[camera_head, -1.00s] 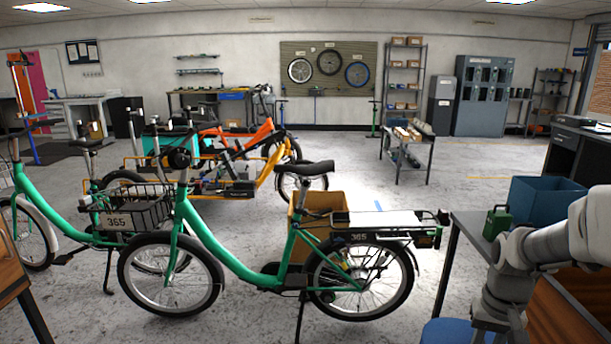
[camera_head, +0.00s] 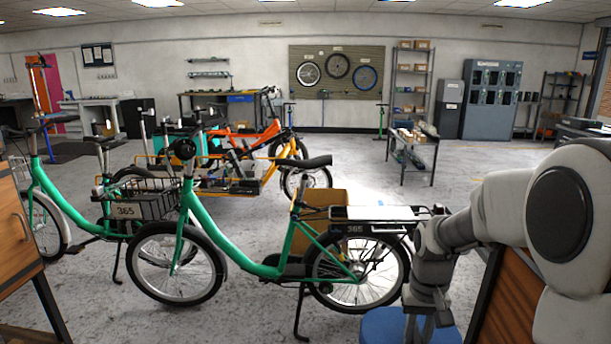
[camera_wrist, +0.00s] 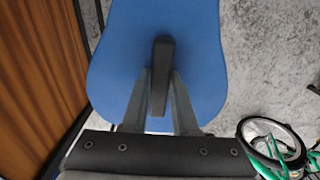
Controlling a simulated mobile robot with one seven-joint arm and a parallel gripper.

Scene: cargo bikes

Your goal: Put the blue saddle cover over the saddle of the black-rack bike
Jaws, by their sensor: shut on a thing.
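The blue saddle cover (camera_wrist: 205,50) fills the upper middle of the wrist view, with a dark upright tab (camera_wrist: 162,60) at its centre. My gripper (camera_wrist: 161,85) is shut on this tab. In the head view the cover (camera_head: 385,328) hangs below my gripper (camera_head: 420,314) at the bottom edge, partly cut off. The nearer green bike (camera_head: 240,250) has a dark rear rack (camera_head: 375,228) with a pale top and a "365" plate. Its black saddle (camera_head: 303,163) is bare. The cover is right of and nearer than this bike, apart from its saddle.
A second green bike (camera_head: 75,205) with a bare saddle stands at left. Orange and yellow cargo bikes (camera_head: 240,165) stand behind. A cardboard box (camera_head: 322,208) is behind the nearer bike. A wooden cabinet (camera_head: 15,240) is at left. A wooden panel (camera_wrist: 40,70) is close to the cover.

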